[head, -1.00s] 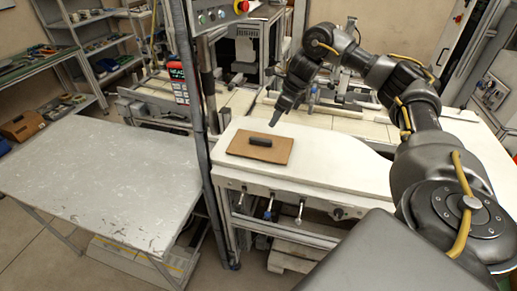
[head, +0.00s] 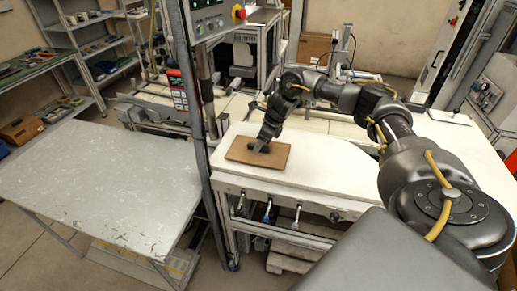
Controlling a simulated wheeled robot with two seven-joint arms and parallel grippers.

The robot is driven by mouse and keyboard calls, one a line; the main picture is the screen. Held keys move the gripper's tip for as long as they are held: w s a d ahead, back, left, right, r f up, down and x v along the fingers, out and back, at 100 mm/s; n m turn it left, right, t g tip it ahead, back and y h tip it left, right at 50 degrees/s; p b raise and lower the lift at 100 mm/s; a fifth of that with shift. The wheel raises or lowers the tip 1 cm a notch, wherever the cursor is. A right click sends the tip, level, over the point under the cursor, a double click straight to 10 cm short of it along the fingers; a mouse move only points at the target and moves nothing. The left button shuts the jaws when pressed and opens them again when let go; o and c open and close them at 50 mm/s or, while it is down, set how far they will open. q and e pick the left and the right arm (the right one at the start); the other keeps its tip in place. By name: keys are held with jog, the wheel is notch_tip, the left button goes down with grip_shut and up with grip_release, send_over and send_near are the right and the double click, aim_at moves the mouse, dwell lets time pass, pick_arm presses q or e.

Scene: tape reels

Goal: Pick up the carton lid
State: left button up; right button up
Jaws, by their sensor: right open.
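The carton lid (head: 268,160) is a flat brown rectangle lying on the white worktop. A dark handle sits at its middle and is now mostly hidden by my right gripper. My right gripper (head: 260,147) points down over the handle from above, with its tips at or close to it. The view is too small to tell whether the fingers touch the handle. My left gripper is not in view.
The white worktop (head: 330,165) is clear to the right of the lid. A grey post (head: 196,120) stands just left of the worktop. A bare metal table (head: 95,180) is at the left. Shelves (head: 105,45) stand behind it.

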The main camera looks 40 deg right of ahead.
jog(key=shift+f, duration=0.15)
grip_shut()
dwell(0.4)
jog(key=shift+r+b, duration=0.65)
jog(key=shift+b, duration=0.1)
jog(key=shift+w+r+b, duration=0.1)
jog(key=shift+r+b, duration=0.45)
jog(key=shift+r, duration=0.05)
jog(key=s+a+r+b, duration=0.1)
jog(key=s+a+r, duration=0.8)
jog(key=s+r, duration=0.1)
jog(key=shift+s+a+r, duration=0.2)
jog(key=shift+s+r, duration=0.05)
jog(key=shift+s, duration=0.2)
